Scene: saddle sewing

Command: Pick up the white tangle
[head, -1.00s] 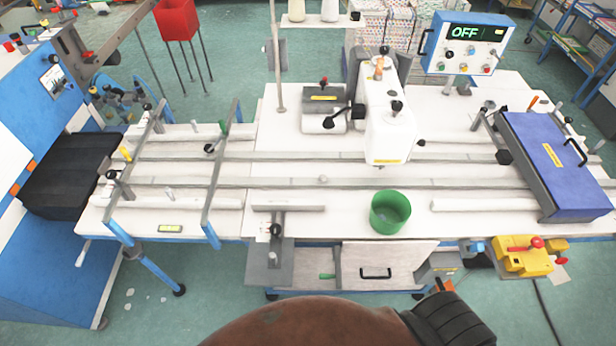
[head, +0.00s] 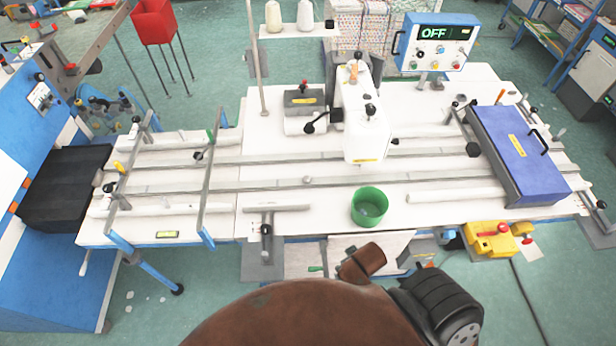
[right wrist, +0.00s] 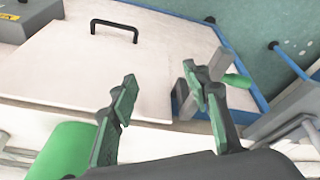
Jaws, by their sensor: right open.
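I cannot make out a clear white tangle in either view. Small white scraps (head: 130,294) lie on the floor at the lower left in the head view; they are too small to tell what they are. My right gripper (right wrist: 160,90) is open and empty in the right wrist view, its two dark green fingers apart over the bench front. The green bin (right wrist: 65,150) is at its lower left. My left gripper is in neither view.
The green bin also shows on the white bench in the head view (head: 370,206). A white panel with a black handle (right wrist: 110,58) and a grey bracket (right wrist: 183,92) are near the right gripper. A blue box (head: 515,155) and yellow switch box (head: 490,240) stand at right.

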